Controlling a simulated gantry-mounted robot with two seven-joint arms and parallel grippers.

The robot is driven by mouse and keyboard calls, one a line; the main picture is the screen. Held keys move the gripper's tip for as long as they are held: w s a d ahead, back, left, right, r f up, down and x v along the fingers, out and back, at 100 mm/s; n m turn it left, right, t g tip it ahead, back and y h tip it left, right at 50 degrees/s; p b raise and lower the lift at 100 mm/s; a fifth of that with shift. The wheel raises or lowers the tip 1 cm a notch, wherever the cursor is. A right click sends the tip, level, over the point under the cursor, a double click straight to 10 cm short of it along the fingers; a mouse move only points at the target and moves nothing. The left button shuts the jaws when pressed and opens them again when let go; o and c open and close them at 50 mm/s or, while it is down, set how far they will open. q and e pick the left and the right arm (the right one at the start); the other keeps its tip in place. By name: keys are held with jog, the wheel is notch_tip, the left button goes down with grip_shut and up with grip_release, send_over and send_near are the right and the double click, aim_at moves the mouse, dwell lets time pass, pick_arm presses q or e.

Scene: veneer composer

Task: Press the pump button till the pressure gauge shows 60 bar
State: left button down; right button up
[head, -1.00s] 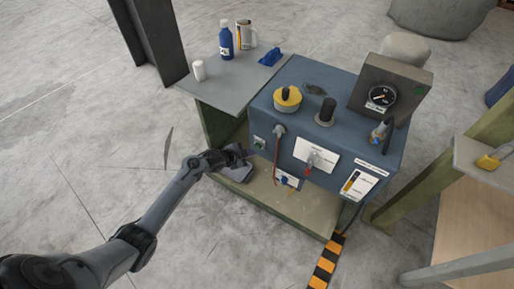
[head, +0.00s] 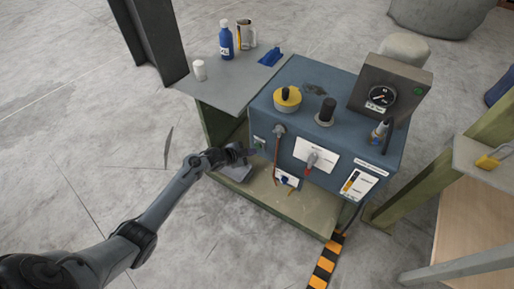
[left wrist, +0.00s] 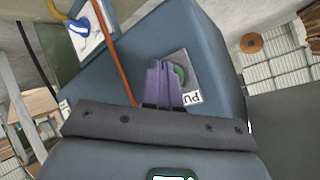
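The pump button is a green round button on a pale plate (left wrist: 188,96) with a partly visible "PU" label; the button (left wrist: 180,75) is partly hidden by my fingers. In the head view the button (head: 259,141) is on the left of the blue machine's front. My left gripper (head: 250,152) is shut and empty, its tips at the button; I cannot tell whether they touch it. Its purple fingers (left wrist: 163,82) lie together in the left wrist view. The pressure gauge (head: 382,95) is a black dial in a dark box on top; its reading is too small to tell. My right gripper is not in view.
A hose (head: 277,156) hangs down the front just right of the button. A green frame (head: 405,190) stands at the right.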

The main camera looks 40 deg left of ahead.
pick_arm(q)
jog(key=shift+w, duration=0.5)
dwell(0.5)
dwell(0.6)
jog(key=shift+s+p, duration=0.75)
jog(key=shift+s, duration=0.25)
jog(key=shift+s+d+p, duration=0.15)
jog(key=shift+s+p, duration=0.95)
jog(key=shift+s, duration=0.15)
jog(key=shift+s+d+p, duration=0.1)
jog(key=shift+s+p, duration=0.95)
jog(key=shift+s, duration=0.15)
